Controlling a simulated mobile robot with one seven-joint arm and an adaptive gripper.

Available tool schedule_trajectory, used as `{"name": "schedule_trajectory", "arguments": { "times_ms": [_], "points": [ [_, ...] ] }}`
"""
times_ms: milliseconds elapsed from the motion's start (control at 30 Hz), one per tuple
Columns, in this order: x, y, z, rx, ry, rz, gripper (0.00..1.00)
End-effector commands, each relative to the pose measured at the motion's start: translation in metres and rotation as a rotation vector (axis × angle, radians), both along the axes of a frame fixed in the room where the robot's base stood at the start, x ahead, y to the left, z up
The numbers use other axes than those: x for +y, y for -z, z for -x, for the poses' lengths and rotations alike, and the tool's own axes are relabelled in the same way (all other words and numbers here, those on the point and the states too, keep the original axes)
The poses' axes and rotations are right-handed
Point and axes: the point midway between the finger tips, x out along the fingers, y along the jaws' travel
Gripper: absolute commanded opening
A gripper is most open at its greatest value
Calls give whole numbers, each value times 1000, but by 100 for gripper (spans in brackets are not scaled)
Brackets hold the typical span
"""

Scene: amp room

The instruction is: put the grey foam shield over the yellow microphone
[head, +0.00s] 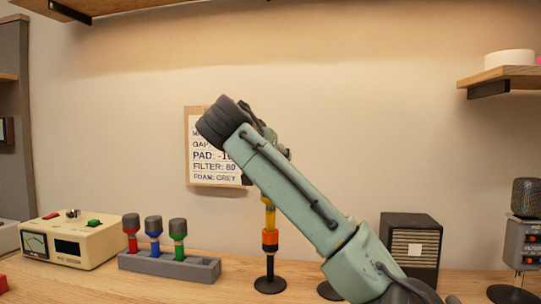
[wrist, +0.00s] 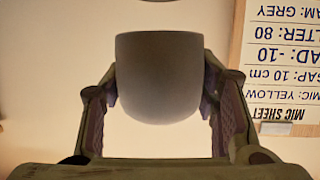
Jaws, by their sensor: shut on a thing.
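The grey foam shield (wrist: 160,75) is between the two fingers of my gripper (wrist: 160,97) in the wrist view, and the gripper is shut on it. The yellow microphone (head: 269,216) stands upright on a round black base in the head view, with an orange band on its body. My arm and gripper cover its upper part. My gripper is in front of the wall sheet, above the visible part of the microphone. I cannot tell whether the shield touches the microphone.
A grey rack (head: 170,267) holds red, blue and green grey-topped pieces, beside a cream meter box (head: 72,240). A dark speaker box (head: 411,246) stands behind my arm. A grey device on a stand (head: 522,240) is far right. The sheet (head: 200,180) hangs on the wall.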

Motion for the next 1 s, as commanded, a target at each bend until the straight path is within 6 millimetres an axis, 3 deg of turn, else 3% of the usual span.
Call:
{"name": "schedule_trajectory", "arguments": {
  "times_ms": [1000],
  "points": [
    [0, 69, 0, 1, -1, -1, 41]
  ]
}}
